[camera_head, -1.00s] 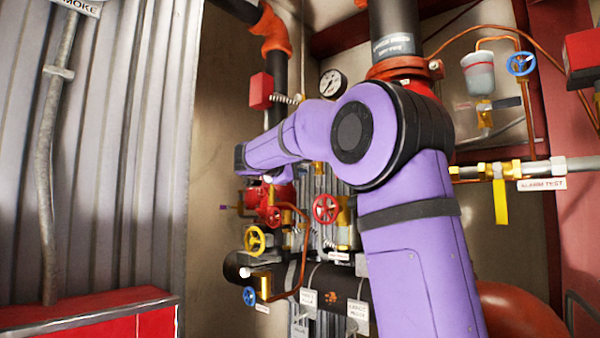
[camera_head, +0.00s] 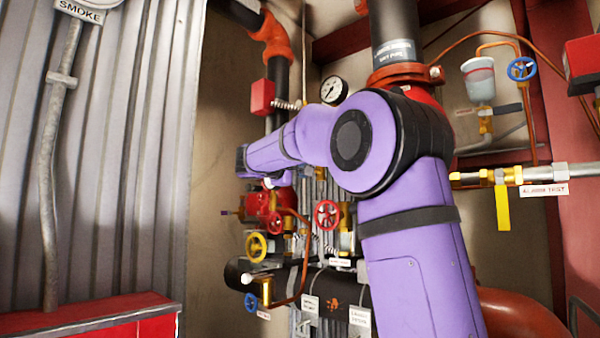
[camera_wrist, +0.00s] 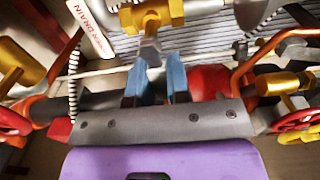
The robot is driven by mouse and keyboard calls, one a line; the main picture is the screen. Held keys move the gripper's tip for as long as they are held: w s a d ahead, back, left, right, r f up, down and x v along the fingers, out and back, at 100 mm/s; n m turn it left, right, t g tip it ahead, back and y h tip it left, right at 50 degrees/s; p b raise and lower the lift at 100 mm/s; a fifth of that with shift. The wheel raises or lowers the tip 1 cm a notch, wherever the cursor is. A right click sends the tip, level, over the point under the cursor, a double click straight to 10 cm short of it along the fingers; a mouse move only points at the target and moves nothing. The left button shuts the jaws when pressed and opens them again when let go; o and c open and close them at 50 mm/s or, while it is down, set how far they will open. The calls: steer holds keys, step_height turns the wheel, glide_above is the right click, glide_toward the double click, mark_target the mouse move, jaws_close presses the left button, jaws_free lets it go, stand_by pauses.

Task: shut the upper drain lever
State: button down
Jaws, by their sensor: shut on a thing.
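In the wrist view, my gripper (camera_wrist: 157,86) has two blue fingertips closed around the grey upper drain lever (camera_wrist: 150,52). The lever comes down from a brass valve body (camera_wrist: 152,14) at the top of the picture. A white tag (camera_wrist: 90,30) with red lettering that reads "DRAIN" hangs to the left of the valve; its other word is hard to read. The stretch of lever between the fingers is mostly hidden. In the head view, my purple arm reaches left into the pipework, and the fingers and lever cannot be made out there.
Red handwheels flank my gripper at left (camera_wrist: 12,125) and right (camera_wrist: 298,122) in the wrist view. The head view shows a yellow handwheel (camera_head: 256,247), a blue handwheel (camera_head: 250,301), a pressure gauge (camera_head: 334,90) and copper tubing close to my arm. A corrugated wall (camera_head: 120,150) stands left.

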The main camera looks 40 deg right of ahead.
steer(key=c, duration=1.1)
jaws_free()
steer(key=a, duration=0.3)
steer(key=s+a, duration=0.1)
steer(key=a, duration=0.6)
steer(key=shift+s+a, duration=0.25)
steer(key=shift+a, duration=0.1)
steer(key=s+a+f+t+y, duration=0.1)
steer(key=s+a+f+y, duration=0.4)
steer(key=s+f, duration=0.5)
steer(key=s+a+f+m+t+y, duration=0.1)
steer(key=s+a+f+y, duration=0.4)
steer(key=s+f, duration=0.5)
steer(key=s+a+f+y, duration=0.6)
steer(key=s+f, duration=0.4)
steer(key=f, duration=0.4)
steer(key=shift+f+t+y, duration=0.2)
steer(key=shift+t+y, duration=0.2)
steer(key=shift+y, duration=0.5)
